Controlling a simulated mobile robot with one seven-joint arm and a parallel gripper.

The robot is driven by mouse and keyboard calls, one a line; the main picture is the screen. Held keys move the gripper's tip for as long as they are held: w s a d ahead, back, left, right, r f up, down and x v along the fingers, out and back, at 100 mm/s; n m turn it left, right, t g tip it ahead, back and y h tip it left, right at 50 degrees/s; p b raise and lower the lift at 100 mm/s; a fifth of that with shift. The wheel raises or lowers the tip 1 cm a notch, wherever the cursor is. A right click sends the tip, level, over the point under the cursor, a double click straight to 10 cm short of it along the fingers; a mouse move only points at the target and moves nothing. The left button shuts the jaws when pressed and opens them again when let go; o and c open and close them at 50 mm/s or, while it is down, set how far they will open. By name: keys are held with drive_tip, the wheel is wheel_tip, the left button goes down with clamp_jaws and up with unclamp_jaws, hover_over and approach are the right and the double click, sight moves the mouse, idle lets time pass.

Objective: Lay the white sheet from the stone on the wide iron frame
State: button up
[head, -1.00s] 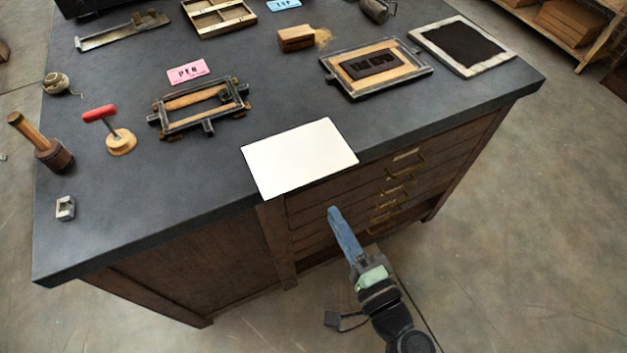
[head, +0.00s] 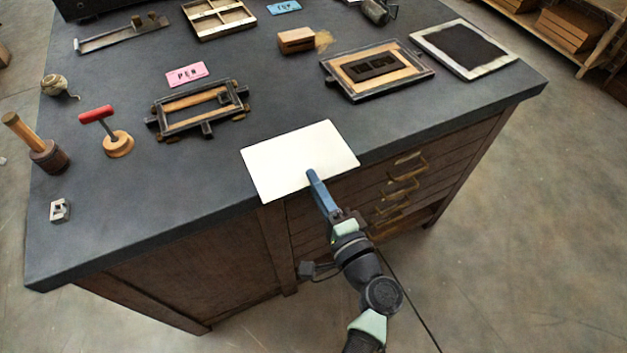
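The white sheet (head: 290,158) lies flat on the dark stone top (head: 150,195), its front edge overhanging the stone's front edge. My gripper (head: 313,178) is at the sheet's front edge, its blue fingers overlapping the sheet in the head view. I cannot tell whether they touch it or whether they are apart. The wider iron frame (head: 395,86) lies farther back to the right, with wooden pieces and a dark type block (head: 375,67) inside. A smaller iron frame (head: 190,128) lies to the left, with wooden strips around an opening.
An inked black slab (head: 500,63) in a pale border lies back right. A wooden block (head: 297,40) and pink card (head: 186,74) lie behind the sheet. A red-handled tool (head: 117,143) and wooden mallet (head: 45,155) stand left. The stone's front left is mostly clear.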

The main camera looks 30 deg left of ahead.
clamp_jaws()
wheel_tip(320, 180, up, 3)
drive_tip(key=shift+r+p, duration=0.1)
drive_tip(key=shift+p, duration=0.95)
drive_tip(key=s+d+r+p, duration=0.3)
drive_tip(key=s+d, duration=0.1)
drive_tip(key=d, duration=0.1)
drive_tip(key=shift+s+d, duration=0.15)
drive_tip(key=shift+d, duration=0.1)
drive_tip(key=shift+f, duration=0.1)
idle(0.5)
